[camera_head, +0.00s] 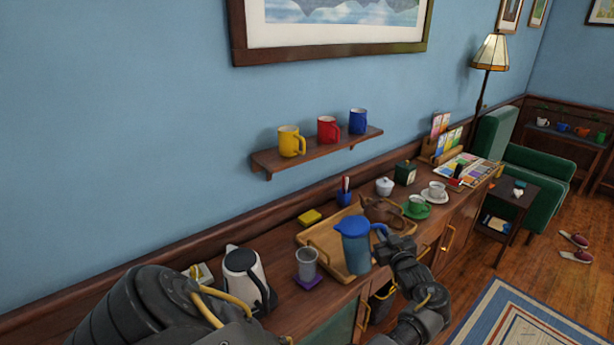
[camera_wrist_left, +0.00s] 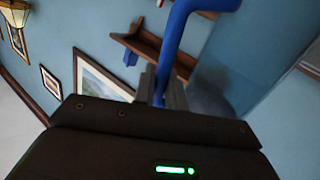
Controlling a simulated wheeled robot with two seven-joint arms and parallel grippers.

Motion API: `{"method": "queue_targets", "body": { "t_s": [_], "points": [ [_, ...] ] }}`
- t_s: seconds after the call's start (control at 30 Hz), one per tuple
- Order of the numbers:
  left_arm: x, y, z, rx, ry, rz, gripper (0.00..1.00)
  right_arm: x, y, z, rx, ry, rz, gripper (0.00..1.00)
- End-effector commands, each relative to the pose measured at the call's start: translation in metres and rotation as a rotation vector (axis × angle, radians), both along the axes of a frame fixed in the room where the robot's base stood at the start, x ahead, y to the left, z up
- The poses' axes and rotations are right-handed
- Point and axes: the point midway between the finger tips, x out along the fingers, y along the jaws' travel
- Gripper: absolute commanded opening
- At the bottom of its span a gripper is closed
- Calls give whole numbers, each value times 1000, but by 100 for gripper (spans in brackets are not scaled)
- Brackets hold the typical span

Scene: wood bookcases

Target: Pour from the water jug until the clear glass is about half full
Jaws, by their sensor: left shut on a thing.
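The water jug (camera_head: 356,252) has a blue lid, a blue handle and a see-through bluish body. It looks close to upright, in front of the tray in the head view; whether it touches the tray I cannot tell. My left gripper (camera_head: 383,245) is shut on the jug's handle, on its right side. The left wrist view shows the blue handle (camera_wrist_left: 178,45) between the fingers and the jug's body beside it. The clear glass (camera_head: 307,262) stands left of the jug on a purple coaster (camera_head: 308,282). Its water level is too small to tell. My right gripper is not in view.
A wooden tray (camera_head: 315,238) lies behind the jug, with a brown teapot (camera_head: 384,211) beyond. A white and black kettle (camera_head: 244,274) stands left of the glass. A yellow sponge (camera_head: 310,216) lies near the wall. A shelf (camera_head: 320,150) with mugs hangs above.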

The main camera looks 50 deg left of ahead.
Motion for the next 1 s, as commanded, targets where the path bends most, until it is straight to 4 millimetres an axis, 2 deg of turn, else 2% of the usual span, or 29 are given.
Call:
{"method": "queue_targets", "body": {
  "t_s": [0.03,0.17,0.6,1.0],
  "points": [
    [-2,2,7,-12,-21,1,0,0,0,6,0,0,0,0],
    [-6,6,14,-53,-73,0,0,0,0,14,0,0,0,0],
    [-24,21,29,-192,-246,0,0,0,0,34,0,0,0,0],
    [-41,35,31,-296,-373,-1,0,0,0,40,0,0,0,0]
  ]
}}
